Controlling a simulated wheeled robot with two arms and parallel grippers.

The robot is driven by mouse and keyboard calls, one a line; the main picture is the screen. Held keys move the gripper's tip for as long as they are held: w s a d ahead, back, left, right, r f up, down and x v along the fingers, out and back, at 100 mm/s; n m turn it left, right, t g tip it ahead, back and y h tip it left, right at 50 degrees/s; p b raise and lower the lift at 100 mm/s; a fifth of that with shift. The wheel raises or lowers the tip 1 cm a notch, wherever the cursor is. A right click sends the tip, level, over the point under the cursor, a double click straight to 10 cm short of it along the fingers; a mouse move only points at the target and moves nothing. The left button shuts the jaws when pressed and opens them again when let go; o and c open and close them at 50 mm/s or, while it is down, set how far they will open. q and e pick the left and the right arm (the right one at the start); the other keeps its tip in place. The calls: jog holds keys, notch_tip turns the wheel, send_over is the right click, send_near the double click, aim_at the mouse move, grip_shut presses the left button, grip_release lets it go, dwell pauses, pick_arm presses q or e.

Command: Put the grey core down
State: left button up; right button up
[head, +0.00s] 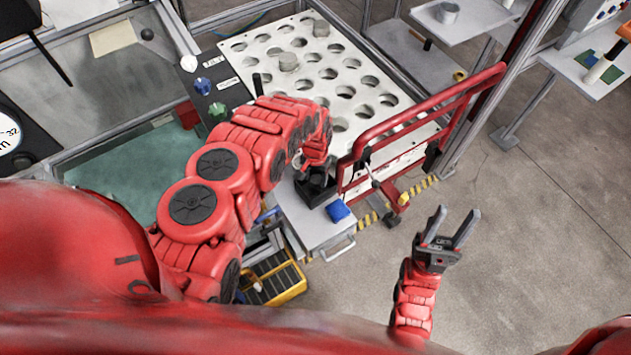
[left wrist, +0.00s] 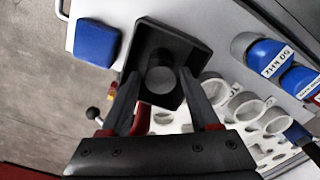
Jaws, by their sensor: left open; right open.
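The grey core (left wrist: 160,78) sits inside a black open-topped holder (left wrist: 168,42) in the left wrist view. My left gripper (left wrist: 160,92) is open, with one finger on each side of the core; I cannot tell whether either finger touches it. In the head view the black holder (head: 316,192) stands on a light grey shelf (head: 303,222), and my left gripper (head: 316,176) points down at it. My arm hides the core there. My right gripper (head: 449,228) is open and empty above the bare floor.
A blue block (head: 338,210) lies beside the holder. A red frame (head: 420,123) stands right of the plate.

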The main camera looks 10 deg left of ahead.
pick_arm(q)
jog(key=shift+r+b, duration=0.65)
jog(key=shift+r, duration=2.45)
